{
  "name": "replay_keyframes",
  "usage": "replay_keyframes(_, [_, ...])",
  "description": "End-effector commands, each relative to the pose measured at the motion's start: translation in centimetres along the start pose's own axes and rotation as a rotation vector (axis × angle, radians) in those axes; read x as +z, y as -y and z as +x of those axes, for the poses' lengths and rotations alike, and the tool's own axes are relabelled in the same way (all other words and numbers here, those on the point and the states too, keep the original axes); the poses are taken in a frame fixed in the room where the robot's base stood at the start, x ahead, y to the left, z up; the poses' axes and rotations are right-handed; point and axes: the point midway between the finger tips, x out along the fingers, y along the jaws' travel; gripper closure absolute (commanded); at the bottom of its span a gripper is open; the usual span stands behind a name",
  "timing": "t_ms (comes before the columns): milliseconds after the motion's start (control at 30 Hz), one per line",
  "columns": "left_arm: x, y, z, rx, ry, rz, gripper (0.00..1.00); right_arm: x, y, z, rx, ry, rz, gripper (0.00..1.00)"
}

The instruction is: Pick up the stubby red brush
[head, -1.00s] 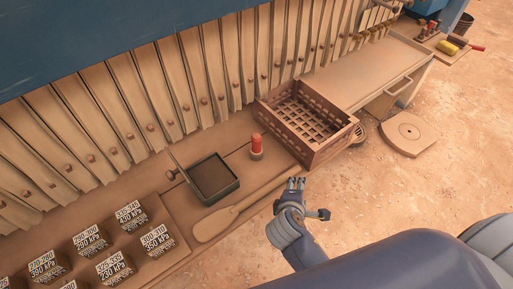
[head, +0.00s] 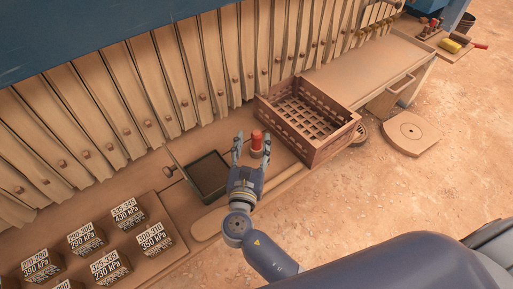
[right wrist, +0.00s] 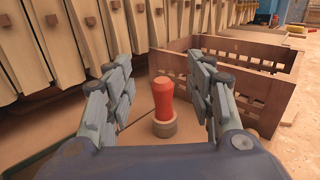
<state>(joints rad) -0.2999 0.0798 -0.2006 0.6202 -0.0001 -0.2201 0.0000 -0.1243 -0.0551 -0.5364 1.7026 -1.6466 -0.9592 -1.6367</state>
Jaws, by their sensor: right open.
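The stubby red brush (head: 257,141) stands upright on the bench, with a red handle and a pale round base. It also shows in the right wrist view (right wrist: 164,102), centred between the fingers. My right gripper (head: 252,148) is open, with a finger on each side of the brush in the head view. In the right wrist view its fingers (right wrist: 160,108) are spread wide, and gaps show between them and the brush. The brush's base is partly hidden behind the gripper in the head view. My left gripper is not in view.
A brown slatted crate (head: 310,120) stands just right of the brush. A dark square tray (head: 208,176) lies to its left, close to the gripper. A wooden paddle (head: 207,224) lies partly under my arm. Several labelled blocks (head: 107,268) sit at the lower left. Upright press plates (head: 160,90) line the back.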

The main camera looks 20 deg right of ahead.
Motion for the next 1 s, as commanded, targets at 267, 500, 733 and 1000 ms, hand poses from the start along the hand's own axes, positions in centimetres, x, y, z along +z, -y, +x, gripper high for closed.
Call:
replay_keyframes(267, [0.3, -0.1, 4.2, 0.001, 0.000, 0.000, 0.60, -4.0, 0.0, 0.0, -0.001, -0.001, 0.002, 0.50])
replay_keyframes(500, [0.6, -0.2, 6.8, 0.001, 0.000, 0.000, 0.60, -6.5, 0.0, 0.0, -0.002, -0.001, 0.003, 0.50])
replay_keyframes(733, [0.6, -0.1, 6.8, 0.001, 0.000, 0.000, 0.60, -6.1, 0.1, 2.1, -0.002, 0.001, 0.003, 0.50])
replay_keyframes(1000, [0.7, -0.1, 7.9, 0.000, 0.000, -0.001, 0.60, -6.1, 0.1, 6.5, -0.003, 0.001, 0.003, 0.50])
